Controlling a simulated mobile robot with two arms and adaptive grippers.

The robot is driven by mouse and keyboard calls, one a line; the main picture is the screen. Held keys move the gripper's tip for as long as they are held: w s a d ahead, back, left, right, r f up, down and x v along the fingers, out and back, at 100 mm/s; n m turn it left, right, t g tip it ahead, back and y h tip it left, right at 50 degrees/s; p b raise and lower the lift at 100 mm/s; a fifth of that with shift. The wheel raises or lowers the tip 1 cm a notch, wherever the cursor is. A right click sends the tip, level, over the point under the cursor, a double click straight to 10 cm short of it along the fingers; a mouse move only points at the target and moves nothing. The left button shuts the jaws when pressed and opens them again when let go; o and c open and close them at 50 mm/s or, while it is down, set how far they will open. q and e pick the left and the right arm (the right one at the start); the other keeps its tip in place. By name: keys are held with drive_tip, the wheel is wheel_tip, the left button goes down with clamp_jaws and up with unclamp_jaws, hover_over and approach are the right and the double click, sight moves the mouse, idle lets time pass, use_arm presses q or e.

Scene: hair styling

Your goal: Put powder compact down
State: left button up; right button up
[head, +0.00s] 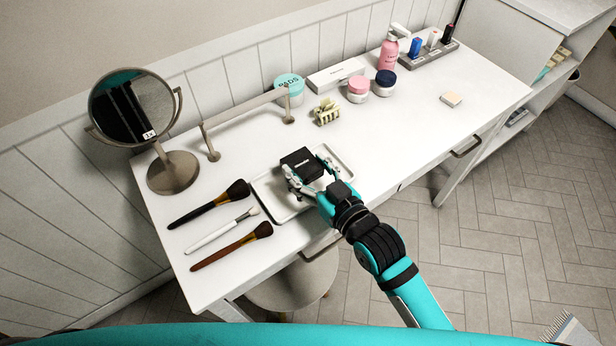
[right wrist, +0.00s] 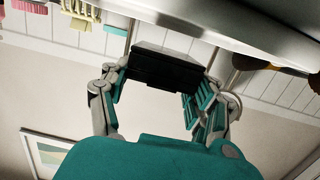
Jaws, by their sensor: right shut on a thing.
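The powder compact (head: 298,160) is a black square case. My right gripper (head: 308,175) is shut on it and holds it over a white tray (head: 270,193) on the vanity table. The right wrist view also shows the compact (right wrist: 165,70) between the two fingers of the right gripper (right wrist: 160,85). Whether the compact touches the tray cannot be told. My left gripper is not in view.
Several brushes (head: 222,230) lie left of the tray. A round mirror (head: 132,107), a bar stand (head: 243,108), a claw clip (head: 326,112) and jars (head: 384,83) stand behind. The table's (head: 412,140) right middle is mostly clear except for a small beige block (head: 451,99).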

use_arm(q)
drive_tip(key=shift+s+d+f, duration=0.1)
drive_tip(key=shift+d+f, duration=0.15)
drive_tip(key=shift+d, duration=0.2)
use_arm(e)
drive_tip(key=shift+f, duration=1.75)
drive_tip(key=shift+f, duration=0.15)
drive_tip(key=o, duration=1.2)
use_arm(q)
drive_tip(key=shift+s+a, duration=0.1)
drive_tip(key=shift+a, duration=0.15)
use_arm(e)
drive_tip(key=shift+o, duration=0.2)
drive_tip(key=shift+s+d, duration=0.1)
drive_tip(key=shift+s, duration=0.05)
drive_tip(key=v, duration=1.1)
drive_tip(key=shift+s+d, duration=0.2)
drive_tip(key=shift+s, duration=0.1)
